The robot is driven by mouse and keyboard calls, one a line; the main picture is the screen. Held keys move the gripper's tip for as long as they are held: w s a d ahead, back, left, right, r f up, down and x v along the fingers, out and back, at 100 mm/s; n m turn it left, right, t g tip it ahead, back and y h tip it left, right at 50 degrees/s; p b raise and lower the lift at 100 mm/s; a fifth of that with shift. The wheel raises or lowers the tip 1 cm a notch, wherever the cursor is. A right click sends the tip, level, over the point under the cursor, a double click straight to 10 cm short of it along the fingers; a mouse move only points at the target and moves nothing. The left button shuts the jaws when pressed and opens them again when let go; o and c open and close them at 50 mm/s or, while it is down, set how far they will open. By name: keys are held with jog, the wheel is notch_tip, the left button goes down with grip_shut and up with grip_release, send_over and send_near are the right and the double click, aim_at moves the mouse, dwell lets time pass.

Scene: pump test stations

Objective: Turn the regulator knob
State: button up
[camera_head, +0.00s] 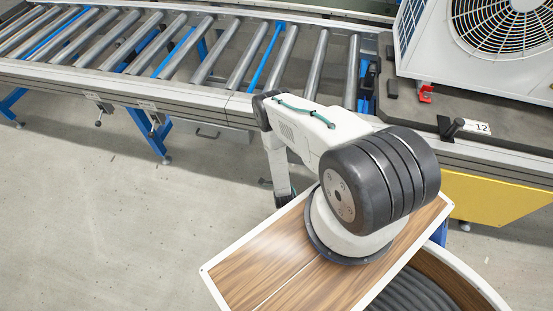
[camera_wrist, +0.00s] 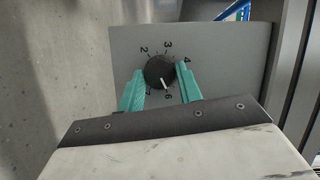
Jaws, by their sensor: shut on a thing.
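The regulator knob (camera_wrist: 159,72) is a round black dial with a white pointer line, on a grey panel (camera_wrist: 225,50) with printed numbers around it. In the wrist view its pointer aims down, close to the 6. My gripper (camera_wrist: 161,82) has two teal fingers, one on each side of the knob, shut on it. The numbers 2, 3, 4, 6 and 7 show; others are hidden or too small to read. In the head view my arm hides the gripper and the knob.
A roller conveyor (camera_head: 200,50) runs along the back, with a grey side rail and blue legs (camera_head: 150,133). A white fan unit (camera_head: 480,40) stands on the right, by a black lever (camera_head: 452,129) and a tag marked 12 (camera_head: 482,128). Open concrete floor (camera_head: 100,220) lies at the left.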

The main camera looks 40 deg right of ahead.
jog(key=shift+m+t, duration=0.3)
jog(key=shift+m, duration=0.5)
jog(key=o, duration=1)
